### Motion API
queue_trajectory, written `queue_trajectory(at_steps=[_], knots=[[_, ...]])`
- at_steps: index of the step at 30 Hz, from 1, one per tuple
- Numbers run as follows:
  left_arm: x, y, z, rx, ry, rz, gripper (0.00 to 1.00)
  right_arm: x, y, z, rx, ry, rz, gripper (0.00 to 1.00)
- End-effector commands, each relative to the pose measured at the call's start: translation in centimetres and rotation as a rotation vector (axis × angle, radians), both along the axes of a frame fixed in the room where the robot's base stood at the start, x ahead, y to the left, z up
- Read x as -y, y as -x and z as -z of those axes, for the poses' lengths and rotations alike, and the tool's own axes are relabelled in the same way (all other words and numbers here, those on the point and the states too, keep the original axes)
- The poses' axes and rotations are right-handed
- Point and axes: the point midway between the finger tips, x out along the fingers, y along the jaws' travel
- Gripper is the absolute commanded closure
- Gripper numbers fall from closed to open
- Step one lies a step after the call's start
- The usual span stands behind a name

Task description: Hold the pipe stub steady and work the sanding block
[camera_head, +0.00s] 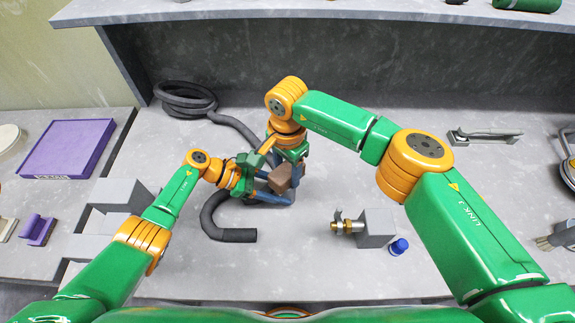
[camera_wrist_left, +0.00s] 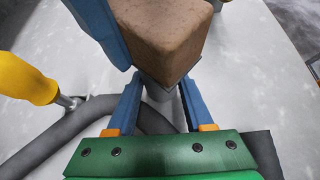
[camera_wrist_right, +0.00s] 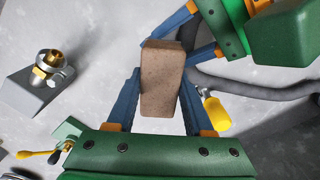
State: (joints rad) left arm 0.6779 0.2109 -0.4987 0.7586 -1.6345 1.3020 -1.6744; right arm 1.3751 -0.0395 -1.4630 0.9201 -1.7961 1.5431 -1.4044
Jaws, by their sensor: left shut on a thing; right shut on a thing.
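The brown sanding block (camera_head: 281,179) is over the middle of the bench. My right gripper (camera_head: 287,187) is shut on the block, which shows between its blue fingers in the right wrist view (camera_wrist_right: 160,82). My left gripper (camera_head: 266,188) is low beside it, with its fingers close around a grey pipe stub (camera_wrist_left: 160,92) in the left wrist view. The block (camera_wrist_left: 165,35) sits directly over the stub in that view and hides its upper part. I cannot tell whether they touch. In the head view the stub is hidden by the grippers.
A dark hose (camera_head: 228,235) curls beside and behind the grippers. A yellow-handled tool (camera_wrist_left: 25,80) lies close to the left gripper. A grey block (camera_head: 377,228) with a brass fitting (camera_head: 348,226) and a blue cap (camera_head: 399,246) stand to the right. A purple tray (camera_head: 70,148) lies far left.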

Motion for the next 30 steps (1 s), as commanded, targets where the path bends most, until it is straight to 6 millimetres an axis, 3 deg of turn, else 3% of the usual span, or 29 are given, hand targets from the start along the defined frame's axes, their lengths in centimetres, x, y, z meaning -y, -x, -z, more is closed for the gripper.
queue_trajectory(at_steps=[13,21,30], knots=[[0.0,0.0,0.0,0.0,0.0,0.0,1.0,0.0,0.9,0.1,-0.002,0.001,0.001,0.93],[0.0,0.0,0.0,0.001,0.0,0.001,1.0,0.0,-0.8,-0.1,0.0,0.0,0.003,0.93],[0.0,0.0,0.0,0.0,0.0,0.0,1.0,0.1,-1.1,-0.1,0.0,0.0,0.0,0.93]])
